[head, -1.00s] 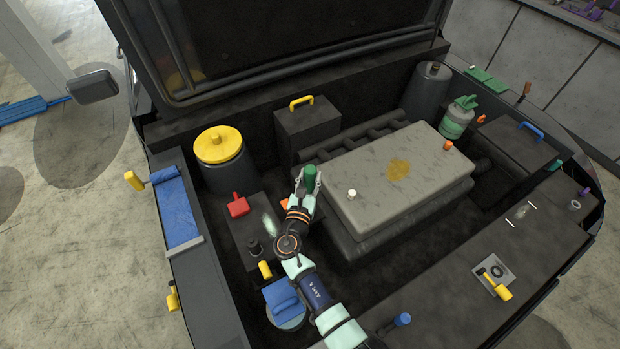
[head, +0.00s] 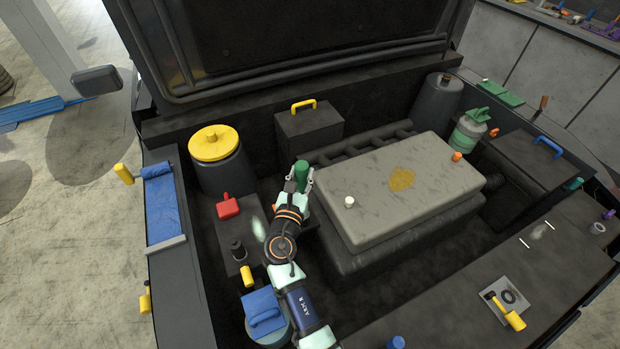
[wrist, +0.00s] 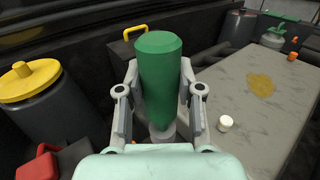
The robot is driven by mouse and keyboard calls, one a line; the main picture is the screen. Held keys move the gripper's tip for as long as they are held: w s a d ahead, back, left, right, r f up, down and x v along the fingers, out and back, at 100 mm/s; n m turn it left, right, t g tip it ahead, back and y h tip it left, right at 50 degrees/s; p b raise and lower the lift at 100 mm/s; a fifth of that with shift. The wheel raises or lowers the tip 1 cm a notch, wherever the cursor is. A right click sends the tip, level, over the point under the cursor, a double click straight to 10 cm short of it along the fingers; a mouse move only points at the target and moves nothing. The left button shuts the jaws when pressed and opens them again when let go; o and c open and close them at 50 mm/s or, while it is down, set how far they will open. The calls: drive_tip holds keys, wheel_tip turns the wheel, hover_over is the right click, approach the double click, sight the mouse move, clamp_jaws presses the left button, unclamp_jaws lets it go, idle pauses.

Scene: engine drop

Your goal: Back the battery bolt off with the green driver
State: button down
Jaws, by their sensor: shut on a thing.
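My gripper (head: 302,180) is shut on the green driver (head: 302,172). In the wrist view the driver (wrist: 159,75) stands nearly upright between the fingers, with a grey shank showing below its handle. Its lower tip is hidden behind my gripper. The dark battery box (head: 217,238) is at the left of the bay, with a red terminal cap (head: 228,206) and a black post (head: 237,248) on it. The driver is up and to the right of the box in the head view. I cannot make out the battery bolt or tell whether the driver touches it.
The grey engine cover (head: 400,215), with a white cap (head: 349,201), is just right of my gripper. A yellow-capped tank (head: 214,144) stands at the left, and a box with a yellow handle (head: 303,103) is behind. The raised hood (head: 300,40) is at the back.

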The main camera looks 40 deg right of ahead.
sight(302, 189)
drive_tip(key=shift+f+b, duration=2.25)
drive_tip(key=shift+f, duration=0.5)
drive_tip(key=shift+f, duration=0.1)
drive_tip(key=shift+f+b, duration=1.35)
drive_tip(key=shift+f, duration=0.25)
drive_tip(key=c, duration=1.4)
unclamp_jaws()
clamp_jaws()
drive_tip(key=shift+r+p, duration=0.2)
drive_tip(key=shift+p, duration=0.1)
